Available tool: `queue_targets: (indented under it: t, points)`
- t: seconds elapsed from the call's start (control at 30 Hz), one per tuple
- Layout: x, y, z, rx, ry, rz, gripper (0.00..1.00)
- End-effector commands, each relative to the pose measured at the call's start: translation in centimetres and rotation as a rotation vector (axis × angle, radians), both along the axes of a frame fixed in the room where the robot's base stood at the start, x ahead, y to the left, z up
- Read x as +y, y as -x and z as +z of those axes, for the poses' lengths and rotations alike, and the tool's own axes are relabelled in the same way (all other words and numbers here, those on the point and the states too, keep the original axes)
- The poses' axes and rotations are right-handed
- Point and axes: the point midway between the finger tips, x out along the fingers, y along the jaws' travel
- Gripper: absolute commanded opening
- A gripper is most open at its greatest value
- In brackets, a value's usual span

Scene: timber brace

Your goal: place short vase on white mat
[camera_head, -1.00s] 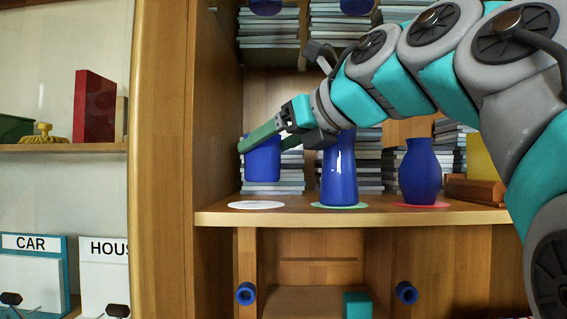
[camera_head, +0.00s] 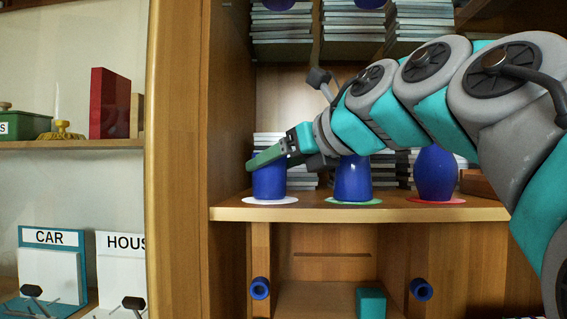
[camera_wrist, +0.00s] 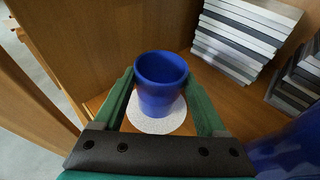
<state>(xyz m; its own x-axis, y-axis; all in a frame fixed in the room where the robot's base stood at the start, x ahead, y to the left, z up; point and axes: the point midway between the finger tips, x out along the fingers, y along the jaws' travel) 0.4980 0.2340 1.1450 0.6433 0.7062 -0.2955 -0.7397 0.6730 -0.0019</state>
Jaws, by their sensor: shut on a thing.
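The short blue vase (camera_head: 269,182) stands upright over the white mat (camera_head: 288,200) at the left end of the shelf. It also shows in the wrist view (camera_wrist: 158,88), with the white mat (camera_wrist: 170,124) beneath and around its base. My gripper (camera_head: 268,161) has its green fingers around the vase's upper part, one on each side, and is shut on it. The vase base appears at mat level; I cannot tell whether it fully rests there.
A taller blue vase (camera_head: 352,182) on a green mat (camera_head: 370,202) and a rounded blue vase (camera_head: 436,176) on a red mat (camera_head: 455,200) stand to the right. Stacked books (camera_wrist: 235,40) are behind. The shelf's wooden side wall is close on the left.

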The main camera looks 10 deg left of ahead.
Motion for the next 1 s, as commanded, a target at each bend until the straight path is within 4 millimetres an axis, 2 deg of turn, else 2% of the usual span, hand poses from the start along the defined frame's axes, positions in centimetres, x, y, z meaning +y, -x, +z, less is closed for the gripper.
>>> queue_targets:
  t: [0.3,0.33,0.53,0.87,1.0]
  points:
    - [-0.1,0.0,-0.4,0.0,0.0,-0.001,0.05]
    - [0.0,0.0,-0.3,0.0,0.0,-0.001,0.76]
    - [0.0,0.0,-0.3,0.0,0.0,0.0,0.98]
    - [0.0,0.0,0.1,0.0,0.0,0.001,1.0]
    - [-1.0,0.8,0.4,-0.001,0.0,-0.003,1.0]
